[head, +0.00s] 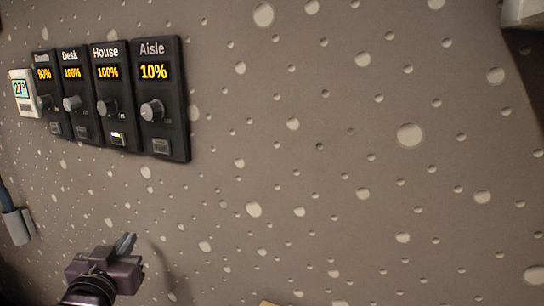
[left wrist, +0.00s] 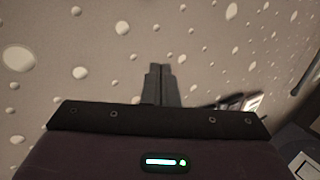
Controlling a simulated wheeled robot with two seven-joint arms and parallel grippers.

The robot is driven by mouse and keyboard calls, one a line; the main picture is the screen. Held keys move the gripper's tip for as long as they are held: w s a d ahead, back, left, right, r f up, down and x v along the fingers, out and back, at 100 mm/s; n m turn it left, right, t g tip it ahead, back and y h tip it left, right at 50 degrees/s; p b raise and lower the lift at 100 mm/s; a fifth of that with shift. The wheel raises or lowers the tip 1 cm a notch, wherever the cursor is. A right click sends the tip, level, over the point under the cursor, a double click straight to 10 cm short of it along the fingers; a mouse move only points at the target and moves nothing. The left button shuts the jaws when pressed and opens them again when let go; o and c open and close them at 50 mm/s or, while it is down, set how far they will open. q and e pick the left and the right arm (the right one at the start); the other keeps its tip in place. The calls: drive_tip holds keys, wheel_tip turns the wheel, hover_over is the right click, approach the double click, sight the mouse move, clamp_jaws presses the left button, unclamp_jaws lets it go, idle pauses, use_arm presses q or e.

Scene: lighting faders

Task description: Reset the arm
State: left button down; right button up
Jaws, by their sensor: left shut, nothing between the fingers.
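My left gripper (head: 126,243) is low in the head view, below the wall panels and apart from them. In the left wrist view its two fingers (left wrist: 161,84) are together with nothing between them. My right gripper is in neither view. On the wall at upper left hang several black fader panels with knobs. The Aisle panel (head: 164,129) reads 10%, the House panel (head: 120,127) 100% and the Desk panel (head: 82,126) 100%. A further panel (head: 45,114) reads 90%, and its label is hard to read.
A white thermostat (head: 22,107) showing 27° hangs left of the panels. A grey holder (head: 17,227) is on the wall at lower left. The spotted wall (head: 330,170) is bare to the right of the panels. A pale object (head: 524,12) juts in at the top right corner.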

use_arm(q)
drive_tip(key=s+d+f+m+g+h, duration=0.1)
drive_tip(key=s+d+f+g, duration=0.25)
drive_tip(key=f, duration=0.55)
drive_tip(key=s+d+f+g, duration=0.2)
drive_tip(key=s+f+g, duration=0.2)
drive_tip(key=f, duration=0.4)
drive_tip(key=s+d+f+m+g, duration=0.1)
drive_tip(key=s+d+f+g, duration=0.15)
drive_tip(key=s+f, duration=0.35)
drive_tip(key=s+d+f+g, duration=0.2)
drive_tip(key=s+f+g, duration=0.25)
drive_tip(key=s, duration=0.35)
wheel_tip(320, 180, down, 31)
drive_tip(key=s+g, duration=0.1)
drive_tip(key=s, duration=0.1)
drive_tip(key=s+a+f, duration=0.2)
drive_tip(key=s+f, duration=0.6)
drive_tip(key=s, duration=0.1)
drive_tip(key=s+a+f+g, duration=0.1)
drive_tip(key=s+a+f, duration=0.1)
drive_tip(key=s+f, duration=0.7)
drive_tip(key=shift+s+m+h, duration=0.3)
drive_tip(key=shift+s+m, duration=0.1)
drive_tip(key=shift+s, duration=0.05)
